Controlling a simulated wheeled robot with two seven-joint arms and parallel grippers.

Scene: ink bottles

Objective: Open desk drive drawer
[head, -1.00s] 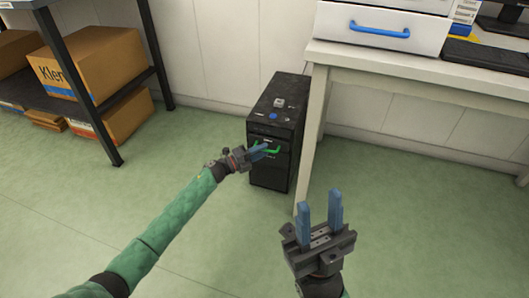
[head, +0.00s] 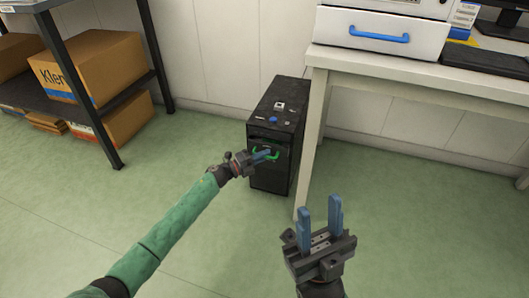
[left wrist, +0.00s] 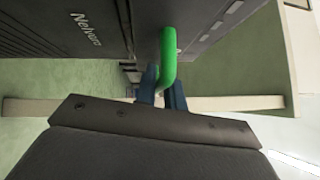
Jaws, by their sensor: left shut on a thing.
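A black computer tower (head: 274,140) stands on the floor beside the desk leg. A green handle (head: 262,157) sits on the upper part of its front face. My left gripper (head: 262,156) is at the front of the tower, shut on the green handle. In the left wrist view the green handle (left wrist: 168,58) runs between the blue fingers (left wrist: 162,88), close to the dark tower front marked "Nelvara" (left wrist: 86,30). My right gripper (head: 320,217) is open and empty, its two blue fingers apart, over the floor at the lower right.
The white desk (head: 400,68) stands to the right of the tower and carries a white unit with a blue handle (head: 379,33). A small blue thing and a small light square lie on top of the tower. A dark shelf with cardboard boxes (head: 100,65) stands at the left. The green floor between is clear.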

